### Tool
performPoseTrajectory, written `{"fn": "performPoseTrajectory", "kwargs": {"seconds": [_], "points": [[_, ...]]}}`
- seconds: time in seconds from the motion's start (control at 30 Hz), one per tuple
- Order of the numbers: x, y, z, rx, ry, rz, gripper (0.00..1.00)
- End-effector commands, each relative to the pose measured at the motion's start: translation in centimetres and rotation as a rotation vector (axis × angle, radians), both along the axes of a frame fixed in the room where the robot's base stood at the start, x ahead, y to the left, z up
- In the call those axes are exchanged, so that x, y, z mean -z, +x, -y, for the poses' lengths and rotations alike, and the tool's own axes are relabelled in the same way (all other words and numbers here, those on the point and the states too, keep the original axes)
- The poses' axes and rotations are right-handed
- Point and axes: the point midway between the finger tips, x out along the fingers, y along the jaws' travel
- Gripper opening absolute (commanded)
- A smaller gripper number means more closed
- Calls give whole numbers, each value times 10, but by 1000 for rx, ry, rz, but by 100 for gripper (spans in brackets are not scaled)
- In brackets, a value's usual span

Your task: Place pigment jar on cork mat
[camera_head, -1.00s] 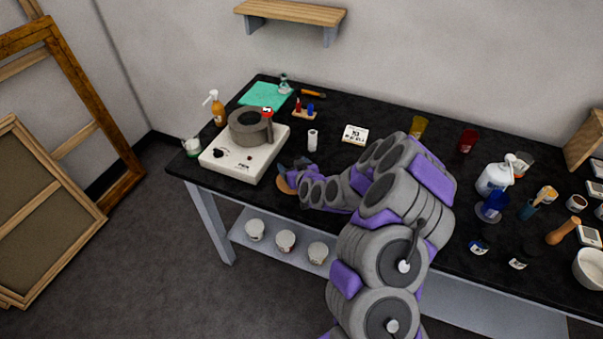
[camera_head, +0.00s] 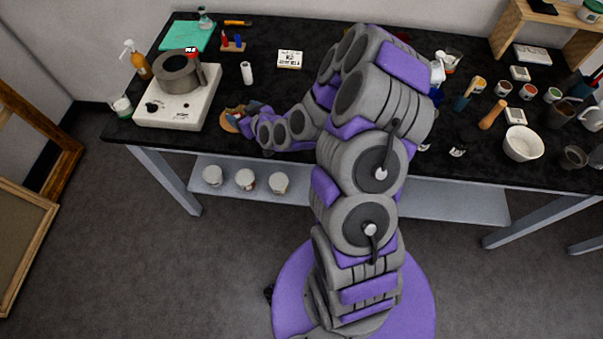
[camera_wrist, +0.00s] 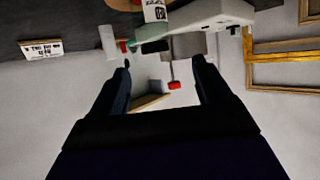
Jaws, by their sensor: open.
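The round brown cork mat (camera_head: 229,123) lies near the front edge of the black table, right of the white hotplate, and is partly hidden by my gripper (camera_head: 246,113). In the wrist view, which looks upside down, a brown edge at the top seems to be the mat (camera_wrist: 125,4). Beside it is what looks like the pigment jar (camera_wrist: 154,12), with a white label and a dark lid. It appears at or on the mat; its base is cut off. My gripper (camera_wrist: 162,62) is open, with nothing visibly clamped between its fingers.
The hotplate (camera_head: 178,107) with a grey pot (camera_head: 178,77) stands close left of my gripper. A white cylinder (camera_head: 247,73) and a label card (camera_head: 290,59) stand behind it. Several cups and a white bowl (camera_head: 522,144) crowd the right side.

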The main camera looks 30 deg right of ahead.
Motion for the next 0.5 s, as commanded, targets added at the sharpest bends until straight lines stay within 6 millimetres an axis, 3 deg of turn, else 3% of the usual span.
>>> {"fn": "performPoseTrajectory", "kwargs": {"seconds": [0.23, 0.5], "points": [[-29, -37, -34, -152, -37, -216, 78], [-64, -118, -40, -206, -108, -543, 78]]}}
